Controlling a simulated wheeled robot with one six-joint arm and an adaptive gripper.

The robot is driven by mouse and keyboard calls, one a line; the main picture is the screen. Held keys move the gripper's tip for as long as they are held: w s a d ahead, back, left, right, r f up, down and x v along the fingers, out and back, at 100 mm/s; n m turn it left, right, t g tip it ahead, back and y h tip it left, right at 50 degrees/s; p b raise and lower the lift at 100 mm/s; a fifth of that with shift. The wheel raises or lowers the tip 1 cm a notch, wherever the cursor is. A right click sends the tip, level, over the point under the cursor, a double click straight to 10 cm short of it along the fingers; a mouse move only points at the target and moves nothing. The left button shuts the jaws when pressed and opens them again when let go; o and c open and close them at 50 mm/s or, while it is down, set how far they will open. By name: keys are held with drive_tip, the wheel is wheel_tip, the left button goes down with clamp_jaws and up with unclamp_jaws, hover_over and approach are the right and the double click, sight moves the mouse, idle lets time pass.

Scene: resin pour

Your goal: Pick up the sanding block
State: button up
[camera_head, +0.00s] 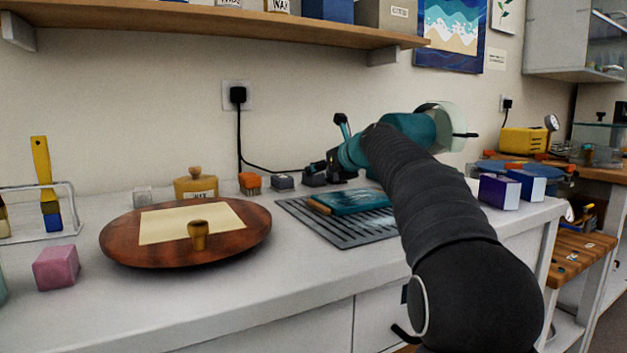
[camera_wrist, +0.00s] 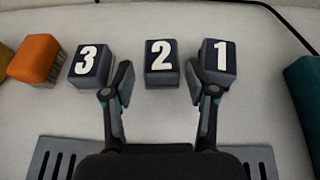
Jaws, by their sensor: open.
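Three dark-topped grey blocks stand in a row in the wrist view, marked 3 (camera_wrist: 90,65), 2 (camera_wrist: 161,63) and 1 (camera_wrist: 216,60). An orange block (camera_wrist: 35,59) with a bristly-looking underside is left of them; it also shows in the head view (camera_head: 250,183). I cannot tell for certain which one is the sanding block. My gripper (camera_wrist: 159,82) is open and empty, pointing at the row, with block 2 between its fingertips in the picture. Its height above the block is unclear. In the head view, my gripper (camera_head: 318,172) partly hides the row.
A slotted grey rack (camera_head: 343,231) bearing a teal board (camera_head: 355,201) lies in front of the row. A round brown board (camera_head: 125,250) is to the left. A black cable (camera_head: 262,163) runs behind. A teal object (camera_wrist: 305,85) stands at the wrist view's right edge.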

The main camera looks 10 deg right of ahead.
drive_tip(key=shift+x, duration=2.6)
drive_tip(key=c, duration=0.9)
